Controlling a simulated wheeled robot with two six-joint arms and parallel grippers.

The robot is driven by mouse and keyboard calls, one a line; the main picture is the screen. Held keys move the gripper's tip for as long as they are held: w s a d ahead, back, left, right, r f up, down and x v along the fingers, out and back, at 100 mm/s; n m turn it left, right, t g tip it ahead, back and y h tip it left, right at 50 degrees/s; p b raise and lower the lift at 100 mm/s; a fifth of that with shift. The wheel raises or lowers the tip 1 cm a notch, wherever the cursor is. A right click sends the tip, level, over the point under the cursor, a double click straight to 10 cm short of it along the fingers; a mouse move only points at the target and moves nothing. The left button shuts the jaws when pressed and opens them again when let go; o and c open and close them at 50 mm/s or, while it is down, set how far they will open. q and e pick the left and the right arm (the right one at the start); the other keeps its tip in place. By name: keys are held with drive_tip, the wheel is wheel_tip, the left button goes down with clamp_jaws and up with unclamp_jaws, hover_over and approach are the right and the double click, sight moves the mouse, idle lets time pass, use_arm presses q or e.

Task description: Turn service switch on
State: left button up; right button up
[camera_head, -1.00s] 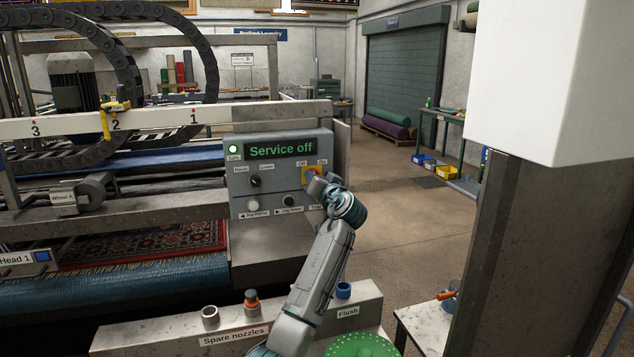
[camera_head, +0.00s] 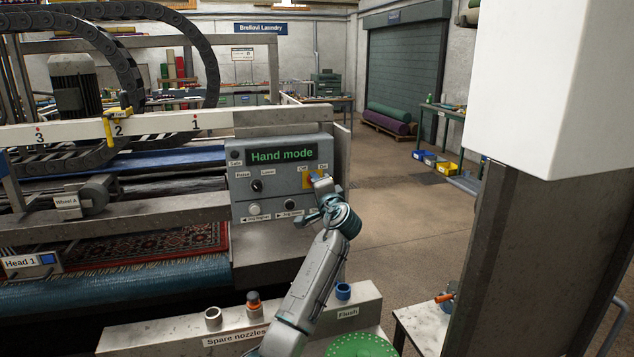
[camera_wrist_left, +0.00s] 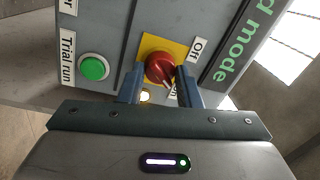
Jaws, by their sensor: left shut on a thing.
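The service switch, a red knob (camera_wrist_left: 160,67) on a yellow plate (camera_wrist_left: 152,43), sits between "Off" and "On" labels. Its white mark points toward the partly hidden "On" label. My left gripper (camera_wrist_left: 160,80) is shut on the knob, one finger at each side. In the head view my left gripper (camera_head: 317,183) reaches the right side of the grey control panel (camera_head: 282,197) and hides most of the knob; part of the yellow plate (camera_head: 306,182) shows. The panel display (camera_head: 282,154) reads "Hand mode" in green. My right gripper is out of view.
A green "Trial run" button (camera_wrist_left: 94,67) is close beside the switch in the wrist view. A black Raise/Lower knob (camera_head: 256,186) is left on the panel. A "Spare nozzles" shelf (camera_head: 180,335) stands below my arm. The floor right of the panel is open.

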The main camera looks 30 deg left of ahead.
use_arm(q)
drive_tip(key=shift+m, duration=0.4)
drive_tip(key=o, duration=1)
drive_tip(key=shift+c, duration=0.2)
drive_tip(key=b+v, duration=0.3)
drive_tip(key=v, duration=0.7)
drive_tip(key=shift+s+d+f, duration=0.15)
drive_tip(key=shift+s+d, duration=0.1)
drive_tip(key=shift+s, duration=0.05)
